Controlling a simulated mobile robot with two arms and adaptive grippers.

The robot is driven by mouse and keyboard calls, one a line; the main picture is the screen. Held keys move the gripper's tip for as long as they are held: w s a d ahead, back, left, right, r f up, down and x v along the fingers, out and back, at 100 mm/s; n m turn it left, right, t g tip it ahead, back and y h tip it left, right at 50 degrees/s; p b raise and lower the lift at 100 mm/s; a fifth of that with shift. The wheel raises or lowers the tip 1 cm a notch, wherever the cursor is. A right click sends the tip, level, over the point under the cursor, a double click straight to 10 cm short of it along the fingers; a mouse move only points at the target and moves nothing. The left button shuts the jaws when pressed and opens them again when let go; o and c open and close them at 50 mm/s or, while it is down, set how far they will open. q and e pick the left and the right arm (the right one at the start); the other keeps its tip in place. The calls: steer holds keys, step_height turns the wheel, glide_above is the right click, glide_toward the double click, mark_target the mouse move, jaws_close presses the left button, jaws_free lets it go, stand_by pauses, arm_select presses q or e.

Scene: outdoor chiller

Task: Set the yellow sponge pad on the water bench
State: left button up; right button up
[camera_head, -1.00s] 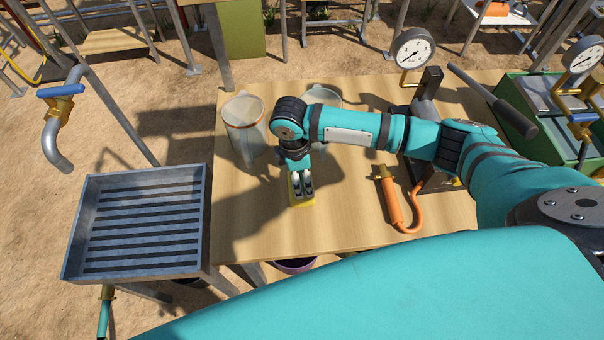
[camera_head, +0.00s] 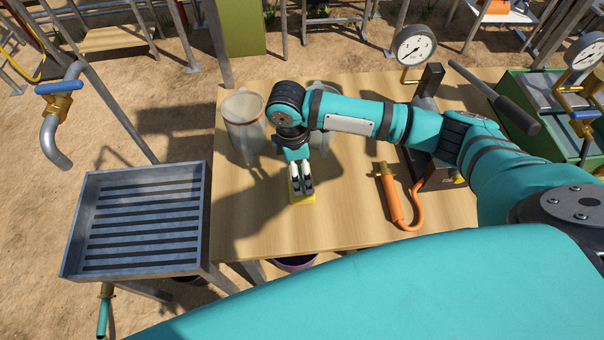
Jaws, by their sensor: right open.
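The yellow sponge pad (camera_head: 303,202) lies on the wooden table, partly covered by my right gripper. My right gripper (camera_head: 302,190) points down over the pad with its fingers open. I cannot tell whether the fingertips touch the pad. The grey metal bench with a slatted top (camera_head: 207,225), which looks like the water bench, stands at the left under a tap, its top bare. My left gripper is not in view.
A clear jar (camera_head: 242,120) with an orange band stands left of my right arm, and another clear container (camera_head: 322,92) is partly behind it. An orange-handled hose tool (camera_head: 391,198) lies to the right. The tap (camera_head: 55,135) overhangs the metal bench's left side.

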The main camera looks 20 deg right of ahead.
step_height(320, 180, up, 9)
steer(key=b, duration=0.1)
steer(key=shift+w+a, duration=0.3)
steer(key=shift+a, duration=0.1)
